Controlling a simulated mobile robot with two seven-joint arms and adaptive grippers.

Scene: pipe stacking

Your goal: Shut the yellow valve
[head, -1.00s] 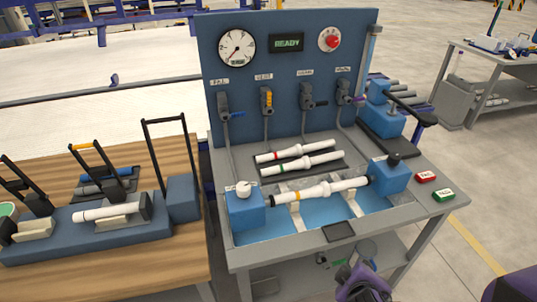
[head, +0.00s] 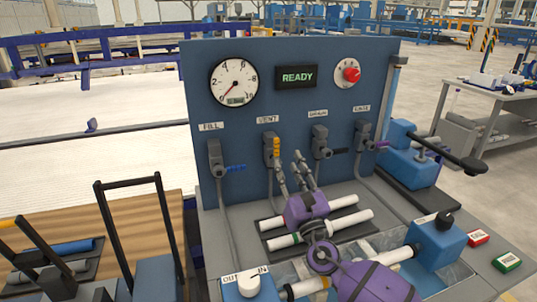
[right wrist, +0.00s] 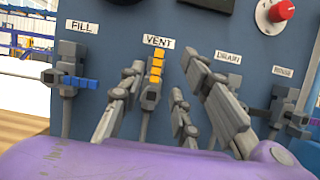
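The yellow valve (head: 276,150) sits under the VENT label on the blue panel. Its yellow handle points up along the grey valve body, and it also shows in the right wrist view (right wrist: 157,66). My right gripper (head: 295,170) is raised in front of the panel, just below and to the right of the yellow valve in the head view. In the right wrist view the fingers (right wrist: 163,85) are spread, with the yellow valve seen between them. They look empty, and I see no clear contact with the handle. My left gripper is not in view.
Blue FILL handle (head: 235,168) is left; black DRAIN handle (head: 340,151) and purple RINSE handle (head: 381,144) are right. White pipes (head: 345,225) lie below my right arm. A gauge (head: 234,82), READY display (head: 296,77) and red knob (head: 351,74) are above.

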